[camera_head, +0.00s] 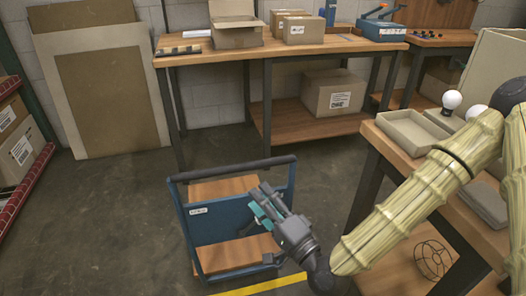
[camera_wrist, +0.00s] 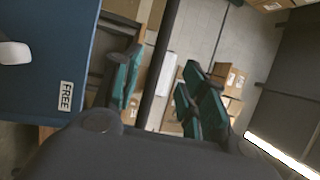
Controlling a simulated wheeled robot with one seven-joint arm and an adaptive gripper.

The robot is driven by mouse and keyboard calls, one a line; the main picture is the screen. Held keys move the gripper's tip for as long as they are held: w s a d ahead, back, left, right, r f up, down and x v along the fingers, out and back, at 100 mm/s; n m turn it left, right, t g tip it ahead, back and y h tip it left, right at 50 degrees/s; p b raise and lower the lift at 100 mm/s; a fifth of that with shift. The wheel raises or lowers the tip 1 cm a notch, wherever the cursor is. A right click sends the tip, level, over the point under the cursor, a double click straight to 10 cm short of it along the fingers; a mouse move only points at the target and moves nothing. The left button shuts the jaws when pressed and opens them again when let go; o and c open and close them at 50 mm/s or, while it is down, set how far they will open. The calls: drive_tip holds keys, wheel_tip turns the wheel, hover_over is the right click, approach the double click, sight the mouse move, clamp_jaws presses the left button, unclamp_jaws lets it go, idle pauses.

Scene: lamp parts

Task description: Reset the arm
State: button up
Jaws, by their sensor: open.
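My gripper (camera_head: 268,208) is in the middle of the head view, in front of the blue cart (camera_head: 218,237) as seen from there. Its fingers have teal pads and point up and to the left. In the wrist view my gripper (camera_wrist: 160,88) shows its two teal-padded fingers spread apart with nothing between them. The jaws are open and empty. My arm, in a pale ribbed cover, reaches in from the right.
A workbench (camera_head: 290,50) with cardboard boxes stands at the back. At right, a wooden table (camera_head: 394,152) carries a grey tray (camera_head: 411,132) and a white bulb (camera_head: 451,100). A shelf with boxes (camera_head: 17,149) stands at far left. The floor left of the cart is clear.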

drive_tip(key=s+d+f+n+g+h, duration=0.2)
drive_tip(key=s+f+g, duration=0.1)
drive_tip(key=f, duration=0.6)
drive_tip(key=s+d+f+n+g+h, duration=0.1)
drive_tip(key=s+f+n+g+h, duration=0.2)
drive_tip(key=f, duration=0.6)
drive_tip(key=s+d+f+g, duration=0.2)
drive_tip(key=s+f+g, duration=0.15)
drive_tip(key=f, duration=0.55)
drive_tip(key=s+d+f+n+g+h, duration=0.2)
drive_tip(key=s+d+f+g+h, duration=0.15)
drive_tip(key=s+d+f, duration=0.45)
drive_tip(key=s+d+f+n+g+h, duration=0.2)
drive_tip(key=s+d+f+g+h, duration=0.15)
drive_tip(key=s+d+f, duration=0.55)
wheel_tip(320, 180, up, 26)
drive_tip(key=d+p, duration=0.1)
drive_tip(key=p, duration=2.1)
drive_tip(key=shift+w+d+t+h, duration=0.25)
drive_tip(key=shift+w+t+h, duration=0.05)
drive_tip(key=shift+w+t, duration=0.15)
